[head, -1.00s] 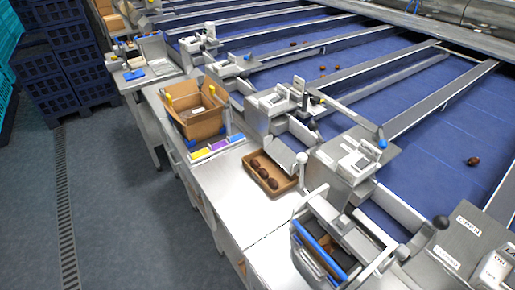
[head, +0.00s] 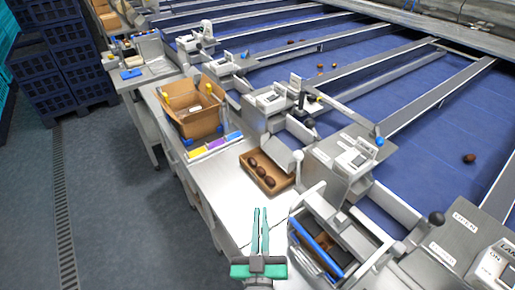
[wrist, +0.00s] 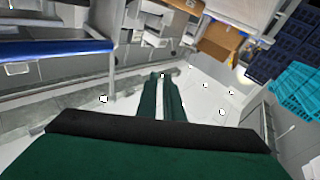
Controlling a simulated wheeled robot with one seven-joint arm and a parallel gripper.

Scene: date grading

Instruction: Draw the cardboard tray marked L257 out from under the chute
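A shallow cardboard tray (head: 245,171) holding several dark dates (head: 261,172) sits on the steel bench in the head view. A grey metal chute (head: 283,157) slopes down at its upper right edge. No L257 marking is legible on it. My gripper (head: 260,210) is at the bottom middle of the head view, below and apart from this tray. Its green fingers are narrowly apart with nothing between them. In the wrist view, my gripper (wrist: 163,76) points across the white bench.
A larger open cardboard box (head: 193,125) stands farther along the bench; it also shows in the wrist view (wrist: 217,40). Purple, yellow and blue blocks (head: 215,145) lie beside it. Blue belt lanes (head: 430,140) run on the right. Bare bench (head: 222,190) lies left of the date tray.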

